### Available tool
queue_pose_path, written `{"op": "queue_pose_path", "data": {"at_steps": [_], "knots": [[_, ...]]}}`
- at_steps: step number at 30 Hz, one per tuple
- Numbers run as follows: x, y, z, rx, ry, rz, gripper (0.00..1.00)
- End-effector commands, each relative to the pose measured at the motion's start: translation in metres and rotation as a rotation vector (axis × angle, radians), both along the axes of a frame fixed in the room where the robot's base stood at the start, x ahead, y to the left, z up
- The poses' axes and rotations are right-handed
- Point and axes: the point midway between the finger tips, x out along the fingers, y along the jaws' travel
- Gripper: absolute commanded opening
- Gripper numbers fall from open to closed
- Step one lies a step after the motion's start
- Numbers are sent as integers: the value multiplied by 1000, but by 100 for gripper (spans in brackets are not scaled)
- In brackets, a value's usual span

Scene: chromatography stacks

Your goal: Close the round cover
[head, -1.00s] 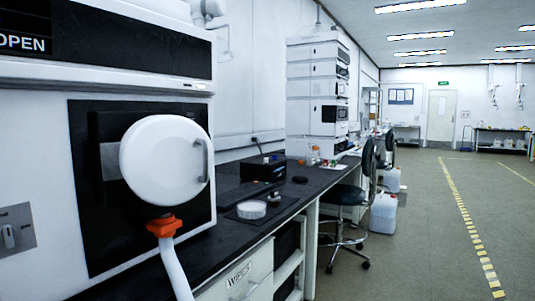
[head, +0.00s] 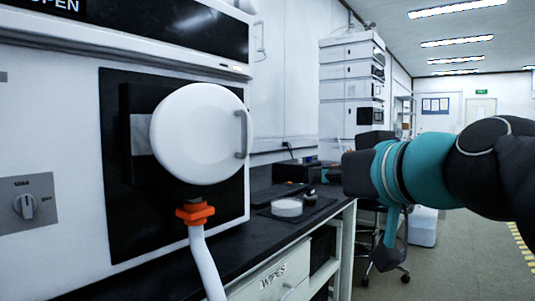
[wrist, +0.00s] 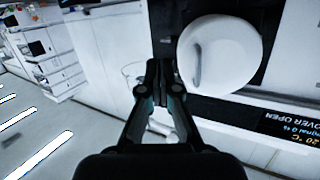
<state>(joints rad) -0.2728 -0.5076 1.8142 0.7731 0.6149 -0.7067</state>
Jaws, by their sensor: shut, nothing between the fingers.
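The round cover (head: 200,134) is a white disc with a grey upright handle (head: 242,134) at its right edge. It stands out in front of a black panel on the white instrument, with a dark block and grey plate at its left. In the wrist view the cover (wrist: 228,55) appears upside down, up and right of my gripper (wrist: 161,75), with its handle (wrist: 197,63) on the near side. My gripper is shut and empty, apart from the cover. In the head view my arm reaches in from the right; the fingertips cannot be made out there.
The instrument's display (wrist: 291,132) reads "COVER OPEN". An orange clamp (head: 195,213) and white hose (head: 207,260) hang below the cover. The dark bench (head: 258,230) carries a white round dish (head: 287,208). A chair stands beyond, and open floor lies at right.

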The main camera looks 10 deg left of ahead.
Motion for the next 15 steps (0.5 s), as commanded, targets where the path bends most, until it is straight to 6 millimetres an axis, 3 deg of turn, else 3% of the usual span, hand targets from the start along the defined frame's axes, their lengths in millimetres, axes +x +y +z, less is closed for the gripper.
{"op": "queue_pose_path", "data": {"at_steps": [3, 6, 15], "knots": [[-3, 19, 39, 57, -112, 53, 0], [-5, 25, 58, 81, -159, 72, 0], [18, 50, 66, 87, -170, 79, 0]]}}
